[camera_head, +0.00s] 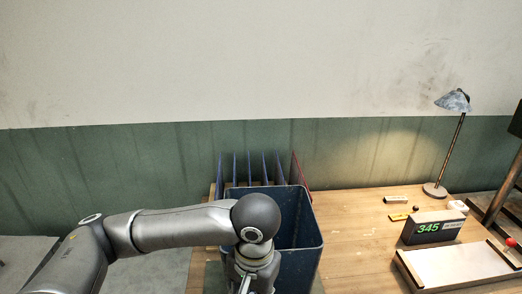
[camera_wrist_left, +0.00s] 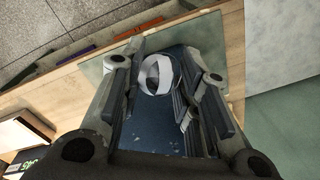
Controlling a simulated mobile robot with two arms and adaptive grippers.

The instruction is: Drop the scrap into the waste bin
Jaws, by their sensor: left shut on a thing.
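The waste bin (camera_head: 302,265) is dark blue and open at the top, at the lower middle of the head view. My left arm comes in from the left and crosses in front of the bin. In the left wrist view my left gripper (camera_wrist_left: 158,72) is shut on the scrap (camera_wrist_left: 157,76), a crumpled-looking white and grey piece between the fingertips. A dark blue surface, seemingly the bin (camera_wrist_left: 150,132), shows behind the fingers and scrap. The gripper's fingertips and the scrap are hidden in the head view. My right gripper is not in view.
Blue dividers and a red one (camera_head: 300,172) stand behind the bin. To its right, the wooden table (camera_head: 350,240) holds a display box (camera_head: 432,227) reading 345, a white-topped board (camera_head: 458,264), a lamp (camera_head: 453,101) and small items. The table just right of the bin is clear.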

